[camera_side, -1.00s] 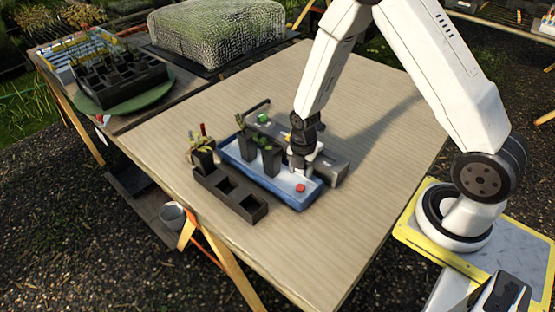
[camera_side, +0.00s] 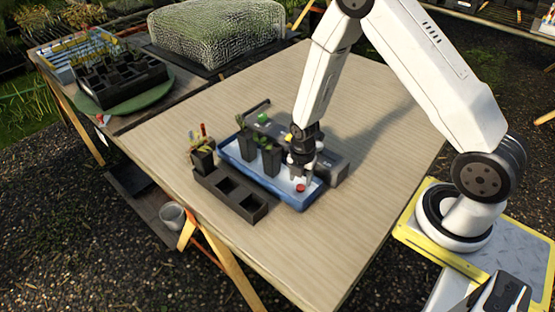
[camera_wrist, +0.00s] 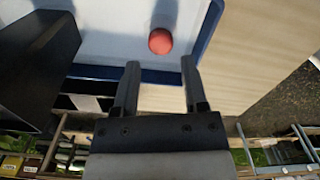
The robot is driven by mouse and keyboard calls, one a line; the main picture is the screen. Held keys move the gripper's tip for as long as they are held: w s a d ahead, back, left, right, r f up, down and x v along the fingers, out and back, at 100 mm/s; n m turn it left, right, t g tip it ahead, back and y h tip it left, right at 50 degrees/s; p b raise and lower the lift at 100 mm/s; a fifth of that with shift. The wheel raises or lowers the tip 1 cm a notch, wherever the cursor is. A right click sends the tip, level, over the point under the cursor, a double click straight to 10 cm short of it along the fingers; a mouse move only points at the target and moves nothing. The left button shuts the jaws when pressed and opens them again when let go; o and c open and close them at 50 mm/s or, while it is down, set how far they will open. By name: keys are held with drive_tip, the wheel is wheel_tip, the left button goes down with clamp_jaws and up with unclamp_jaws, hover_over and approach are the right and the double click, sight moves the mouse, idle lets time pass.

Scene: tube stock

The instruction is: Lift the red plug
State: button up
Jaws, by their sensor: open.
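The red plug (camera_side: 301,188) sits in the blue-rimmed tray (camera_side: 291,205) near its front right end. It shows as a round red top (camera_wrist: 160,41) in the wrist view, ahead of and roughly between my fingers, close to the tray wall (camera_wrist: 90,71). My gripper (camera_side: 300,178) is open and points down just above the plug in the side view. In the wrist view its two fingers (camera_wrist: 160,85) are apart with nothing between them. I cannot tell the exact height gap between the fingertips and the plug.
Two dark pots with seedlings (camera_side: 271,160) stand in the tray. A black rack (camera_side: 240,206) with a potted plant lies along the tray's left side. A grey block (camera_side: 337,172) with green and yellow plugs stands behind. The table's right side (camera_side: 390,170) is clear.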

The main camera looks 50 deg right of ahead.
sight(300, 187)
drive_tip(key=shift+d+f, duration=0.1)
drive_tip(key=shift+f, duration=2.3)
clamp_jaws()
